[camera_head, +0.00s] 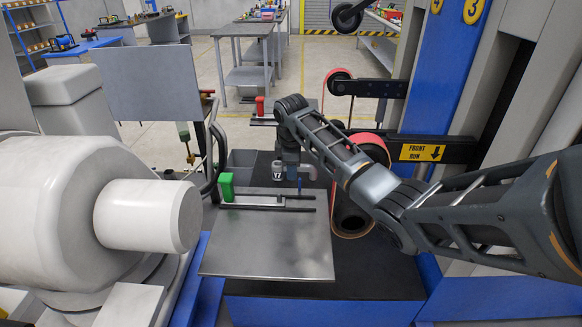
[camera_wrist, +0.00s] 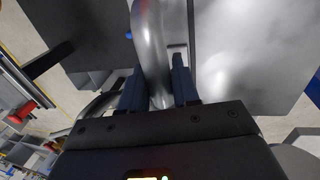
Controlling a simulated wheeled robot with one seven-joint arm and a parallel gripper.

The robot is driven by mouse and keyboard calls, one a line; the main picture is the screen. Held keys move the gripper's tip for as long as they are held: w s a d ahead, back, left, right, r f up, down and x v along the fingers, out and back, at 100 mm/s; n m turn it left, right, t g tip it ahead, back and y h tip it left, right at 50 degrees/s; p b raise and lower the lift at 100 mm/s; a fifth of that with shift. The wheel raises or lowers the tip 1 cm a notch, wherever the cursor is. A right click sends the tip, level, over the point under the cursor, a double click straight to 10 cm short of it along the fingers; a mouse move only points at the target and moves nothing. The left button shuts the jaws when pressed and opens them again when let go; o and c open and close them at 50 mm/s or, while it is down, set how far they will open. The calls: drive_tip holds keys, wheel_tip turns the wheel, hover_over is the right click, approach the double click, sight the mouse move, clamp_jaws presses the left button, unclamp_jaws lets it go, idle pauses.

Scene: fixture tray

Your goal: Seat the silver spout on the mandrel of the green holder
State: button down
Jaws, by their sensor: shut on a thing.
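The silver spout is a curved metal tube; in the wrist view (camera_wrist: 150,40) it rises between the two dark fingers of my gripper (camera_wrist: 157,85). In the head view, my gripper (camera_head: 292,172) is shut on the spout (camera_head: 308,168), above and behind the green holder's rods. The green holder (camera_head: 227,187) stands at the left of the metal plate, with dark rods (camera_head: 290,208) running right from it. The spout appears apart from the rods. I cannot pick out the green block in the wrist view.
The metal plate (camera_head: 265,248) is bare in front of the holder. A red holder (camera_head: 260,105) stands farther back. A large white machine (camera_head: 70,210) is close on the left. Rollers with a red belt (camera_head: 372,146) and a blue column (camera_head: 440,70) are on the right.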

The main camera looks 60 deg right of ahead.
drive_tip(key=shift+s+a+b+x, duration=0.15)
drive_tip(key=shift+b+x, duration=0.35)
drive_tip(key=shift+x, duration=0.45)
drive_tip(key=shift+s+a+b+x, duration=0.15)
drive_tip(key=shift+b+x, duration=0.35)
drive_tip(key=shift+x, duration=0.4)
drive_tip(key=shift+a+b+x, duration=0.2)
drive_tip(key=shift+b+x, duration=0.3)
drive_tip(key=shift+x, duration=0.45)
drive_tip(key=shift+f+p, duration=0.1)
drive_tip(key=shift+p, duration=0.75)
drive_tip(key=shift+s+a+b+x, duration=0.15)
drive_tip(key=shift+b+x, duration=0.45)
drive_tip(key=shift+x, duration=0.4)
drive_tip(key=shift+s+a+b+x, duration=0.1)
drive_tip(key=shift+a+b+x, duration=0.1)
drive_tip(key=shift+b+x, duration=0.6)
idle(0.4)
drive_tip(key=c, duration=0.7)
unclamp_jaws()
drive_tip(key=shift+f, duration=0.35)
drive_tip(key=shift+c, duration=0.2)
drive_tip(key=shift+r, duration=0.1)
drive_tip(key=v, duration=0.7)
drive_tip(key=shift+r, duration=0.4)
